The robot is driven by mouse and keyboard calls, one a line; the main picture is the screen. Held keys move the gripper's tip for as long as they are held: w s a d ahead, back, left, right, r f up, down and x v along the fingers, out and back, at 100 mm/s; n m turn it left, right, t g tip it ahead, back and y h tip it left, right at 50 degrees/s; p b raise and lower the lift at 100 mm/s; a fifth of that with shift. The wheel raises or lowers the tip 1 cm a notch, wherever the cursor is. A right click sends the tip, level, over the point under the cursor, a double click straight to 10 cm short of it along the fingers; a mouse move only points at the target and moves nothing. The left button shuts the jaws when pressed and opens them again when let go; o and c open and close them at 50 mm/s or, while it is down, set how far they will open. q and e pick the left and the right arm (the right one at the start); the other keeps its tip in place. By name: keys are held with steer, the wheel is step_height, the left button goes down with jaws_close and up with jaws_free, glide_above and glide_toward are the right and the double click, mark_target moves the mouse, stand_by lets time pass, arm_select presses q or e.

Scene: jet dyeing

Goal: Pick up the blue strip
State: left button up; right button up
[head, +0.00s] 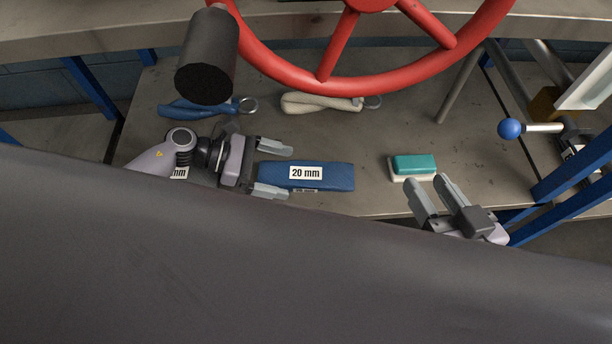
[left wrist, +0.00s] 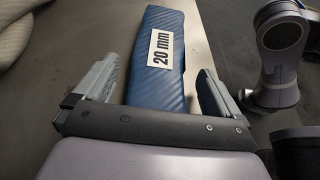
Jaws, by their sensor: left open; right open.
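The blue strip (head: 335,177) lies flat on the lower metal shelf, with a white "20 mm" label on it. It also shows in the left wrist view (left wrist: 165,85), running away from my gripper. My left gripper (head: 275,169) is open at the strip's left end. Its fingers stand on either side of that end, and nothing shows clamped between them. In the left wrist view the left gripper (left wrist: 160,92) has the strip between its fingers. My right gripper (head: 430,193) is open and empty, at the shelf's front right, apart from the strip.
A teal and white block (head: 413,164) lies right of the strip. Blue (head: 190,108) and cream (head: 310,103) handled tools lie behind. A red wheel (head: 340,50) and a dark cylinder (head: 208,55) hang above. Another label, partly hidden, shows beside my left wrist. A large dark surface (head: 250,270) fills the foreground.

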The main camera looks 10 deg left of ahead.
mark_target(295, 176)
arm_select(q)
steer(key=shift+x, duration=1.2)
steer(key=c, duration=1.1)
steer(key=shift+c, duration=0.2)
steer(key=shift+r, duration=0.1)
